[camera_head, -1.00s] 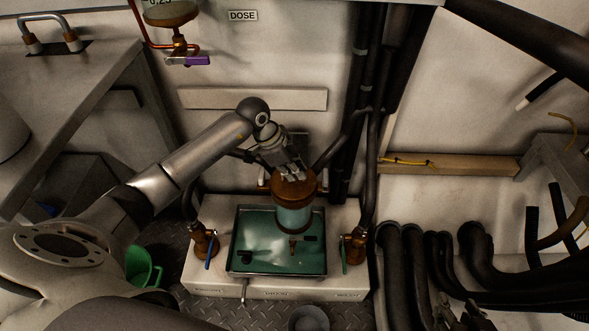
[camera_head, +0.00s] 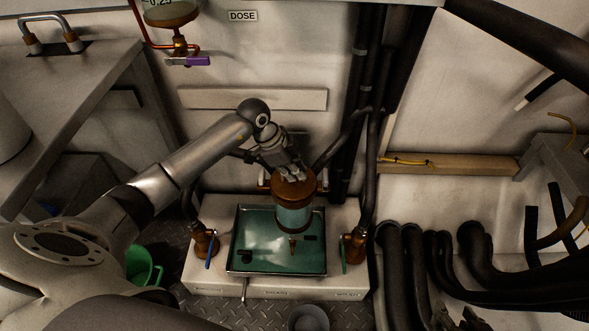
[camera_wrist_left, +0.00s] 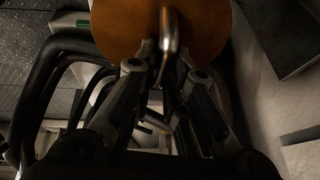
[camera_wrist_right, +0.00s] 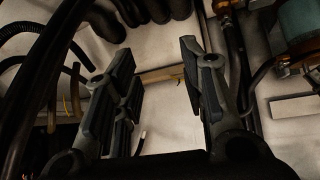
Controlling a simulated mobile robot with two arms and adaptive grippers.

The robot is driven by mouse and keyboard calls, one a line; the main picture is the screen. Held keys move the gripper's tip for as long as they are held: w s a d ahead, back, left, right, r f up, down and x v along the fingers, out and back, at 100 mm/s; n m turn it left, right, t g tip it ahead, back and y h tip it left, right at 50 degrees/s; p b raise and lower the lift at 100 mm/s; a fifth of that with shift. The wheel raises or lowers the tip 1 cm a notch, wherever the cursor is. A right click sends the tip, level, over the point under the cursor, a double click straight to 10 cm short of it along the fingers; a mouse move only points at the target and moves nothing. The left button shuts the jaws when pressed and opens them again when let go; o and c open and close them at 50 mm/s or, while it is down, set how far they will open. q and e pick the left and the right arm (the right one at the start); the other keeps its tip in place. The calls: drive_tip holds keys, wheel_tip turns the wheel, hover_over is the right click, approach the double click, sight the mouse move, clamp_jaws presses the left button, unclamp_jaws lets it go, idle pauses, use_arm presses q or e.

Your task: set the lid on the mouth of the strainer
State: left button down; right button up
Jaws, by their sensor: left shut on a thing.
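The strainer (camera_head: 293,217) is an upright cylinder with a pale teal glass body, standing at the back of the tray. The round copper-brown lid (camera_head: 304,186) is at the strainer's top; from above I cannot tell whether it rests on the mouth or hovers just over it. My left gripper (camera_head: 291,173) is shut on the lid's handle. In the left wrist view the lid (camera_wrist_left: 130,28) fills the top, its metal bar handle (camera_wrist_left: 168,35) between the fingertips (camera_wrist_left: 166,68). The strainer's mouth is hidden. My right gripper (camera_wrist_right: 158,75) is open and empty, away from the strainer.
A green-bottomed tray (camera_head: 236,240) lies before the strainer, with small dark parts in it. Brass valves stand left (camera_head: 204,243) and right (camera_head: 354,246). Black hoses (camera_head: 400,260) fill the right. A green bucket (camera_head: 146,270) and a grey bucket (camera_head: 308,318) stand on the floor.

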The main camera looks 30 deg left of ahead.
drive_tip(key=shift+s+d+f, duration=0.15)
drive_tip(key=shift+s+f, duration=0.2)
drive_tip(key=shift+s, duration=0.15)
drive_tip(key=shift+s+d+f+g, duration=0.15)
drive_tip(key=shift+s+d+g, duration=0.05)
drive_tip(key=shift+s+g, duration=0.1)
idle(0.4)
drive_tip(key=shift+s, duration=0.1)
idle(0.4)
use_arm(q)
drive_tip(key=shift+f, duration=0.1)
use_arm(e)
drive_tip(key=shift+s+f+g, duration=0.15)
drive_tip(key=shift+s+g, duration=0.05)
drive_tip(key=shift+g, duration=0.1)
use_arm(q)
drive_tip(key=shift+p, duration=0.3)
drive_tip(key=shift+f, duration=0.1)
use_arm(e)
drive_tip(key=shift+s+d+f, duration=0.15)
drive_tip(key=shift+s, duration=0.15)
drive_tip(key=shift+s+g, duration=0.2)
drive_tip(key=shift+g, duration=0.1)
drive_tip(key=shift+s+d+f+h, duration=0.15)
drive_tip(key=shift+s+d+h, duration=0.05)
drive_tip(key=shift+h, duration=0.1)
